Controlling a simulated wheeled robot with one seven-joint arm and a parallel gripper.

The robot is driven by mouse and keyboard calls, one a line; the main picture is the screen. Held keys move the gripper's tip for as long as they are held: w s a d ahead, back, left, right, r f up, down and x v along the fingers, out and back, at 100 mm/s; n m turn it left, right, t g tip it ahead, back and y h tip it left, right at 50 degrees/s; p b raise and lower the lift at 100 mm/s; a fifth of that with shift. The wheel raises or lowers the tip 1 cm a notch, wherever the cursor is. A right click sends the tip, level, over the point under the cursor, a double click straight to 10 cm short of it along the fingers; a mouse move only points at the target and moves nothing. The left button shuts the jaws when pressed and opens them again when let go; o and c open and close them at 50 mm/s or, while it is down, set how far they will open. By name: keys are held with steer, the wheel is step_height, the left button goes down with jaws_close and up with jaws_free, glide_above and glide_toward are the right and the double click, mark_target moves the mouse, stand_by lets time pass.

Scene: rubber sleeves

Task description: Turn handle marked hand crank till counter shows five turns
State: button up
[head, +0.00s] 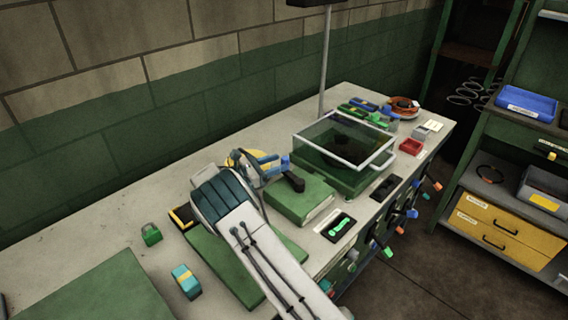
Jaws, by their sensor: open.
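My arm reaches from the bottom of the head view up over the workbench. My gripper (262,164) is at its far end, beside a device with yellow and blue parts, and is open. The arm's wrist partly hides its fingers. A black arm-like part (294,182) with a blue knob (285,162) sticks out right of the gripper, above a green box (302,200). It may be the hand crank, but no marking is readable. I cannot tell whether my fingers touch it. No counter digits can be made out.
A clear-lidded green case (345,148) stands right of the gripper, with a thin post behind it. A green block (151,234) and a teal block (186,281) lie on the left. Coloured knobs (412,213) stick out from the bench front.

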steer(key=b+v, duration=0.2)
steer(key=v, duration=0.8)
steer(key=shift+a, duration=0.1)
